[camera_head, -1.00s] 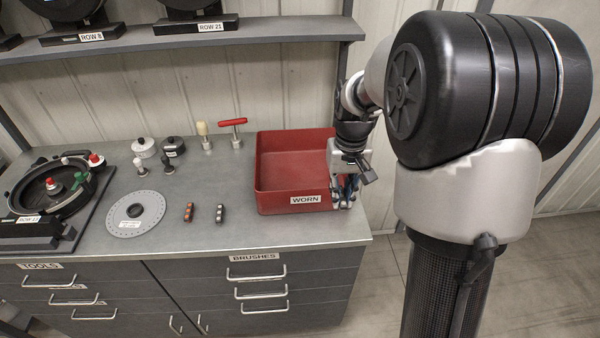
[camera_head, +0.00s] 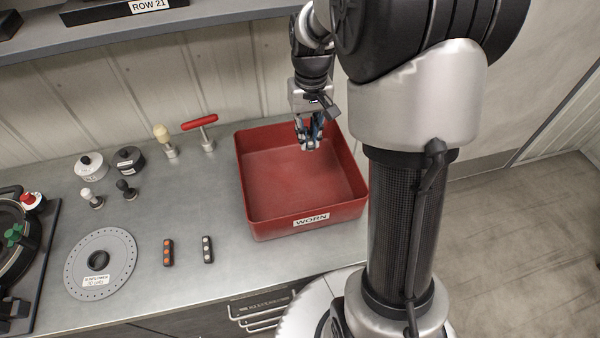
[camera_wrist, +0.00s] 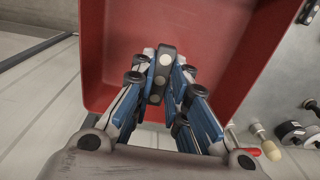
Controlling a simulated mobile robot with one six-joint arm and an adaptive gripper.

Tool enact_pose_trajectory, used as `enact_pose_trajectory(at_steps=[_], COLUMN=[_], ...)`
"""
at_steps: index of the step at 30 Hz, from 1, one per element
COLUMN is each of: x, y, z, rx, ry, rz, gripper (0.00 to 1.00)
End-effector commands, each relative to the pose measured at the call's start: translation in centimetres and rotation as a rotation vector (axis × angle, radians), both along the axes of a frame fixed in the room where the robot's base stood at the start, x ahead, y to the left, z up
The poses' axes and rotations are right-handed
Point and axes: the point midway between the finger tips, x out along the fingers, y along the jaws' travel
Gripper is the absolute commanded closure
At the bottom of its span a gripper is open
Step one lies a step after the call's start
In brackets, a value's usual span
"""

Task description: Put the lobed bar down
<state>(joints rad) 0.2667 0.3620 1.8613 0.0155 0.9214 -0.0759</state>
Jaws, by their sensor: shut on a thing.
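The lobed bar (camera_wrist: 164,62) is dark with pale round spots and shows in the wrist view between my fingertips. My gripper (camera_wrist: 160,88) is shut on it. In the head view my gripper (camera_head: 309,143) hangs fingers-down over the back right part of the red bin (camera_head: 262,222), which carries a WORN label (camera_head: 311,220).
The bin's visible floor is empty. On the bench left of it lie a bar with orange spots (camera_head: 168,252) and a bar with pale spots (camera_head: 207,249). A grey disc (camera_head: 120,262), a red T-handle tool (camera_head: 200,125) and several knobbed pieces stand farther left and back.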

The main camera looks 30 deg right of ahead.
Motion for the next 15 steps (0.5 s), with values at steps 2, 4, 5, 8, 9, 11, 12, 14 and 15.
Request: enact_pose_trajectory(at_steps=[2,4,5,8,9,11,12,14,15], x=[-0.2,-0.1,-0.1,-0.1,-0.1,-0.1,-0.1,0.0,0.0], y=[0.0,0.0,0.0,0.0,0.0,0.0,0.0,0.0,0.0], z=[-2.9,-4.8,-5.6,-8.2,-9.1,-10.3,-11.0,-11.7,-12.0], rx=[0.002,0.002,0.002,0.002,0.001,0.001,0.001,0.000,0.000], ry=[0.007,0.005,0.005,0.005,0.004,0.003,0.003,0.002,0.002], rz=[0.000,0.000,0.000,0.000,0.000,0.000,0.000,0.000,0.000], gripper=[1.00,1.00,1.00,1.00,1.00,1.00,1.00,1.00,1.00])
